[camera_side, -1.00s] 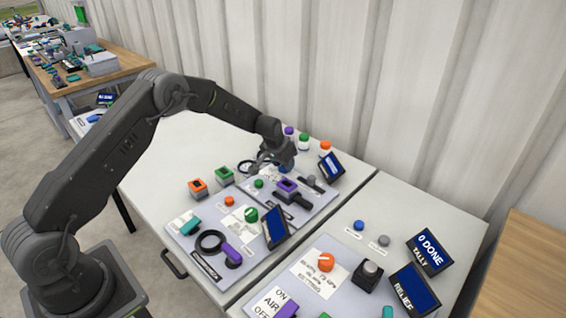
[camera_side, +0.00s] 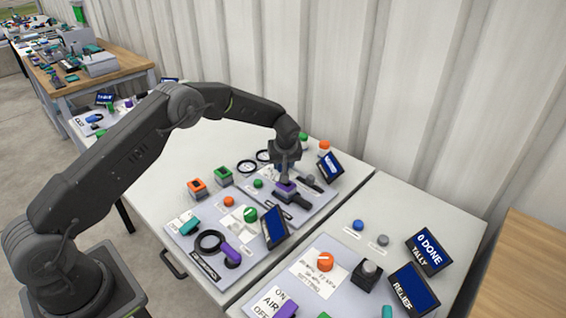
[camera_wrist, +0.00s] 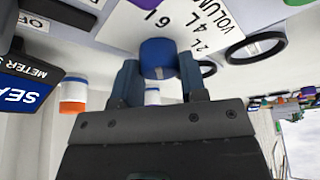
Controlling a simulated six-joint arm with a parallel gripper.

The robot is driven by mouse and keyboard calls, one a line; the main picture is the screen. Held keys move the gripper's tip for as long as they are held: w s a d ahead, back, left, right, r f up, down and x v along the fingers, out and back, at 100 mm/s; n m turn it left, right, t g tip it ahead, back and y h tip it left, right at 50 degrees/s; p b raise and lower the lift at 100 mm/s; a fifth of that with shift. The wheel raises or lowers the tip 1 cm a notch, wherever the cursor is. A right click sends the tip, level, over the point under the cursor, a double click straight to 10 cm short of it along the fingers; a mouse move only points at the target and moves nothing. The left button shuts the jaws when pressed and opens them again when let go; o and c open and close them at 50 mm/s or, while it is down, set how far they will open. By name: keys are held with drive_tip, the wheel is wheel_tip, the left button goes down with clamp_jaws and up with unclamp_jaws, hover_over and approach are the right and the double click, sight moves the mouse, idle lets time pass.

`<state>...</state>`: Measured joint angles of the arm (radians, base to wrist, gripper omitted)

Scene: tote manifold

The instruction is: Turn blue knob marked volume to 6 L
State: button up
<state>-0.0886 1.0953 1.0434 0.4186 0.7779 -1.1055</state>
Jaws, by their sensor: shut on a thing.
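The blue knob (camera_wrist: 157,52) sits between the two fingers of my gripper (camera_wrist: 159,78) in the wrist view, and the fingers are shut on its sides. Its white label card (camera_wrist: 185,22) shows VOLUME, 2 L, 4 L and 6 L around the knob. I cannot tell which mark the knob points to. In the side view my gripper (camera_side: 285,174) points down over the rear panel, and the knob is hidden there by the gripper.
A blue-screen display (camera_side: 330,167) stands close on the right. A purple part (camera_side: 286,187) and a black handle (camera_side: 298,200) are just in front.

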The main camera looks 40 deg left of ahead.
drive_tip(key=shift+n, duration=0.3)
drive_tip(key=o, duration=0.9)
drive_tip(key=v, duration=1.4)
drive_tip(key=shift+w, duration=0.15)
